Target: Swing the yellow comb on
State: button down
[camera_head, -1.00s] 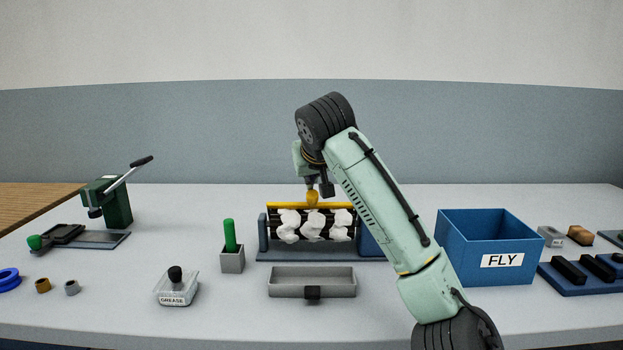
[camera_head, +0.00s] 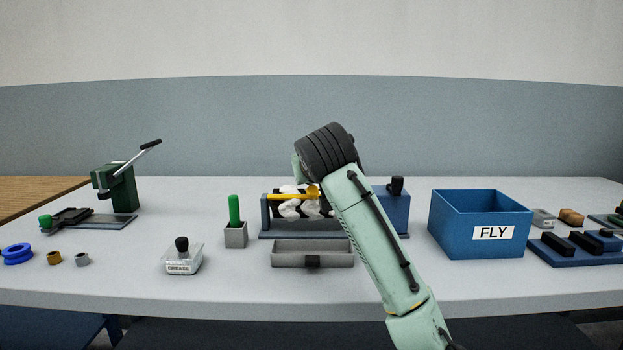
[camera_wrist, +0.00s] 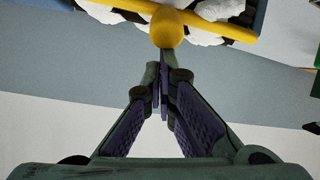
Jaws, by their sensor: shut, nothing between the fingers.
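The yellow comb (camera_head: 288,197) is a bar with a round knob (camera_head: 312,191) in front of a roller carrying white tufts (camera_head: 289,209). White shows both above and below the bar. Its right part is hidden behind my arm. In the wrist view the yellow knob (camera_wrist: 167,28) is at the top centre, with the bar behind it. My gripper (camera_wrist: 160,72) is shut and empty, its tips pointing at the knob and close to it. I cannot tell whether they touch.
A grey tray (camera_head: 313,254) sits before the machine (camera_head: 392,212). A blue FLY bin (camera_head: 480,225) stands to the right. A green-handled tool in a grey holder (camera_head: 235,234) and a grease pot (camera_head: 182,258) stand left. A green lever press (camera_head: 117,187) is farther left.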

aim_at(307, 196)
jog(key=shift+f, duration=0.3)
jog(key=r+p, duration=0.1)
jog(key=w+r+p, duration=0.2)
jog(key=p, duration=0.1)
jog(key=shift+a+r, duration=0.15)
jog(key=shift+a, duration=0.2)
jog(key=shift+w+a+r, duration=0.1)
jog(key=shift+a+r, duration=0.1)
jog(key=shift+r, duration=0.05)
jog(key=b+v, duration=0.2)
jog(key=v, duration=0.7)
jog(key=shift+r, duration=0.2)
jog(key=shift+d, duration=0.1)
